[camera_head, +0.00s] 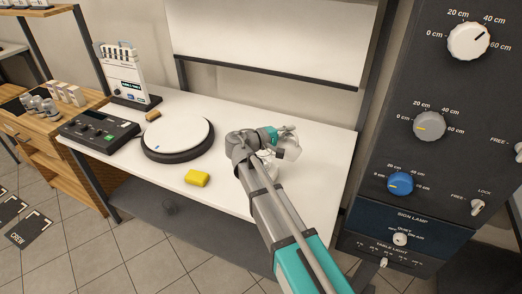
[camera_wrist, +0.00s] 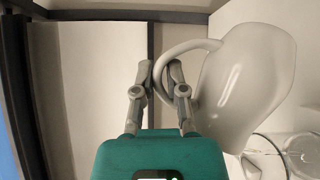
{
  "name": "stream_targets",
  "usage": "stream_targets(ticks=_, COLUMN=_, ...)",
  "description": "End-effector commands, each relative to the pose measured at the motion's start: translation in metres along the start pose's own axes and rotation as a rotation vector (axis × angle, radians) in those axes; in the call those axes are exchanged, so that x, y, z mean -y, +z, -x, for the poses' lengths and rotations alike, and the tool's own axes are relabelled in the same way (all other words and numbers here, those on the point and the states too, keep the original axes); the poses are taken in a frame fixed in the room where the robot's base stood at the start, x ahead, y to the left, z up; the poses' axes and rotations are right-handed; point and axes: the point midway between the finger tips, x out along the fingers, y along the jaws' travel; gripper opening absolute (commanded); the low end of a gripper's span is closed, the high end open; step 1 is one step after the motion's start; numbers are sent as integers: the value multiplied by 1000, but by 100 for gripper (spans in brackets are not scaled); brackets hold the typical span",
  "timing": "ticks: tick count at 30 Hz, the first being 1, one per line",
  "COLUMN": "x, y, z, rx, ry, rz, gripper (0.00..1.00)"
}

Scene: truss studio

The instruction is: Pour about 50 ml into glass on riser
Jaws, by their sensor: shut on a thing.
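A white jug (camera_wrist: 248,82) with a looped handle fills the right of the wrist view. My gripper (camera_wrist: 162,68) is shut on the handle, with the jug's body to the right of the fingers. In the head view my gripper (camera_head: 286,131) is over the right part of the white table, and the jug is small and partly hidden by my arm. A clear glass (camera_wrist: 302,155) shows at the lower right of the wrist view, partly cut off, below the jug. Its support and any liquid cannot be made out.
The white table (camera_head: 320,190) holds a round white turntable (camera_head: 178,138), a yellow sponge (camera_head: 197,178), a dark control box (camera_head: 98,133) and an upright device (camera_head: 121,75). A dark panel with knobs (camera_head: 428,125) stands at the right. The table's front middle is mostly clear.

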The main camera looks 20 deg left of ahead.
Motion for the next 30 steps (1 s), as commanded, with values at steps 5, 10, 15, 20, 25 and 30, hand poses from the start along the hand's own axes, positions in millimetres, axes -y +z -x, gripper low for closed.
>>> stream_targets(ticks=5, x=-1, y=-1, z=0, rx=1, ry=8, rz=8, gripper=0)
stream_targets(ticks=10, x=-2, y=-1, z=1, rx=3, ry=14, rz=16, gripper=0)
stream_targets(ticks=15, x=-2, y=-2, z=2, rx=4, ry=20, rz=23, gripper=0)
stream_targets(ticks=20, x=-3, y=-2, z=2, rx=5, ry=25, rz=31, gripper=0)
stream_targets(ticks=25, x=-3, y=-3, z=2, rx=6, ry=31, rz=38, gripper=0)
stream_targets(ticks=30, x=-4, y=-3, z=3, rx=8, ry=38, rz=47, gripper=0)
